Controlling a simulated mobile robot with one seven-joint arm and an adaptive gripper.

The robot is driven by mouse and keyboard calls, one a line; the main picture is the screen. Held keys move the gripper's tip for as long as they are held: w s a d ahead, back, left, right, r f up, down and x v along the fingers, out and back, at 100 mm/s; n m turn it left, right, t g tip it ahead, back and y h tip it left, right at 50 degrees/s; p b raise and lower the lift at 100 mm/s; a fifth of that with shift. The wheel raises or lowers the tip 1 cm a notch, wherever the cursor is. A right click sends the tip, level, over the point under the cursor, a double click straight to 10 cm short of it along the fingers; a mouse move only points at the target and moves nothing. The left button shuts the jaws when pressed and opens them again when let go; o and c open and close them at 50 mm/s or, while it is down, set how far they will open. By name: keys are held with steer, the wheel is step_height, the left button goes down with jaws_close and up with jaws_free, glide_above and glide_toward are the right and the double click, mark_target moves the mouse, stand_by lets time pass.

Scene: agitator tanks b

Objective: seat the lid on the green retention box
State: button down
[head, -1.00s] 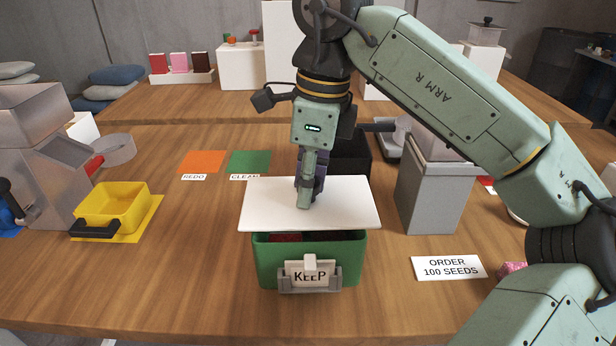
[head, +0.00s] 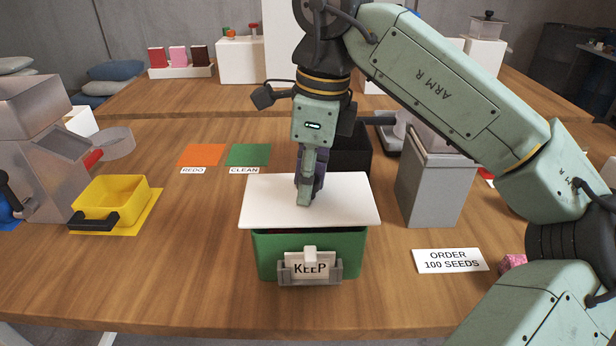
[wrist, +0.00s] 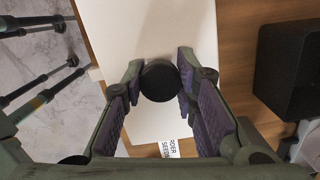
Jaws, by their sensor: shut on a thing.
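The lid (head: 345,205) is a flat white plate lying level over the green retention box (head: 345,252), which carries a KEEP label and a latch on its front. In the head view the lid covers the box opening, and a thin dark strip shows under its front edge. I cannot tell whether it touches the rim. My gripper (head: 308,196) points down at the middle of the lid. In the wrist view the gripper (wrist: 160,88) is shut on the round black knob (wrist: 159,80) of the white lid (wrist: 140,30). The box is hidden under the lid there.
A black bin (head: 352,155) stands behind the box and a grey bin (head: 436,190) to its right. A yellow tray (head: 112,200) sits at left. An ORDER 100 SEEDS card (head: 449,261) lies front right. The table left of the box is clear.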

steer(key=shift+f+b, duration=0.5)
steer(key=shift+f, duration=0.25)
steer(key=c, duration=1.2)
jaws_free()
